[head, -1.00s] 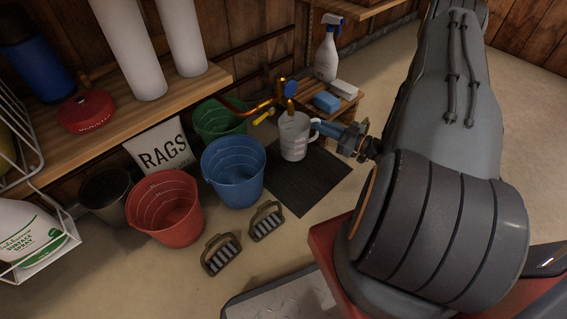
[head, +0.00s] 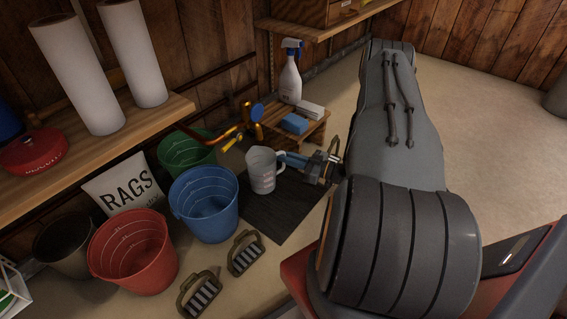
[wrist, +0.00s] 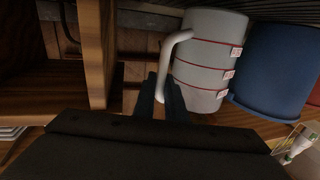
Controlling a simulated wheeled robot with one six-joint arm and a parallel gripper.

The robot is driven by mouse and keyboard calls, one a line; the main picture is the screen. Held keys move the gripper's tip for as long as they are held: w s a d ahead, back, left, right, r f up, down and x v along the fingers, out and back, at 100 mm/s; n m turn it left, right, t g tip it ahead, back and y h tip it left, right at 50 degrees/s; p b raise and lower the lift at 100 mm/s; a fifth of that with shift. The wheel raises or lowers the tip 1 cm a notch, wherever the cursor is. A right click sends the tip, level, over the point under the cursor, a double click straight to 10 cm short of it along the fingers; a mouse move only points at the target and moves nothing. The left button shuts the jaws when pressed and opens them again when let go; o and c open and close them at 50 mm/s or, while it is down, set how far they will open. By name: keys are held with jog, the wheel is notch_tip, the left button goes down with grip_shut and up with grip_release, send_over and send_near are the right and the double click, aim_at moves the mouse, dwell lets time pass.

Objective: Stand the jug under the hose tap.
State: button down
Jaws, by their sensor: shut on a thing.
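The jug (head: 262,172) is pale and translucent with red markings and a handle on its right side. It is upright over the far part of the dark mat (head: 285,208); whether it touches the mat I cannot tell. My gripper (head: 287,160) is shut on the jug's handle, and the wrist view shows its fingers (wrist: 169,98) at the handle (wrist: 168,62) beside the jug body (wrist: 208,62). The hose tap (head: 246,130), copper-coloured with a blue handle and a yellow lever, is just behind and left of the jug.
A low wooden stand (head: 312,133) holds a spray bottle (head: 290,80) and a blue sponge (head: 294,124). Two brushes (head: 245,254) lie in front. Floor at right is open.

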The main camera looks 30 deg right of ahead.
jog(key=shift+f, duration=0.6)
jog(key=c, duration=1.8)
grip_release()
jog(key=shift+f, duration=0.1)
jog(key=p+v, duration=0.5)
jog(key=v, duration=0.7)
